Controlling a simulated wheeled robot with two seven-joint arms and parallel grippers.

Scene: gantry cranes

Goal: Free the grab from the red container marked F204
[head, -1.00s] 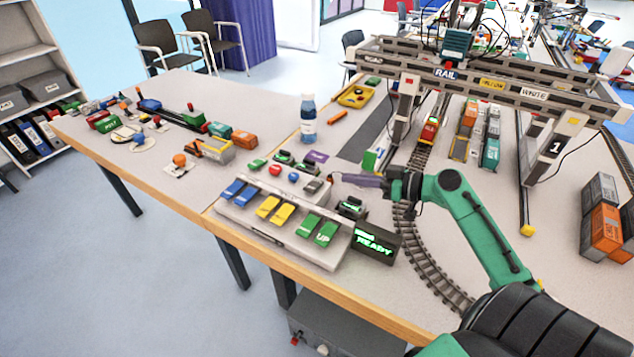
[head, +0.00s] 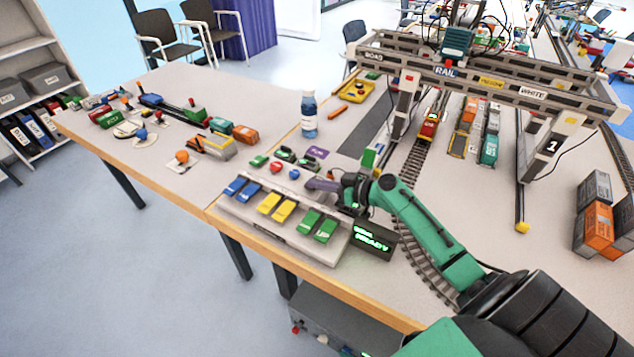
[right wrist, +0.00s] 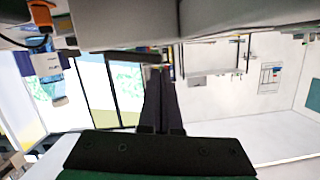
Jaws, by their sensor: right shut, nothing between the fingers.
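The gantry crane (head: 478,79), with signs such as RAIL and WHITE, spans the tracks at the back right and carries a green trolley (head: 458,42). A red container (head: 429,127) sits on the track under it; its marking is too small to read, and I cannot make out a grab on it. The control box (head: 275,228) has blue (head: 240,189), yellow (head: 276,206) and green (head: 318,225) paddles. My right gripper (head: 312,184) is shut and empty, its fingertips over the box's back right part, where a grey switch is hidden. It also shows in the right wrist view (right wrist: 160,88).
A display (head: 374,239) reading READY stands just right of the control box. A blue bottle (head: 309,116) stands behind it. Orange and grey containers (head: 598,225) are stacked at the right. Model vehicles (head: 218,147) lie at the left.

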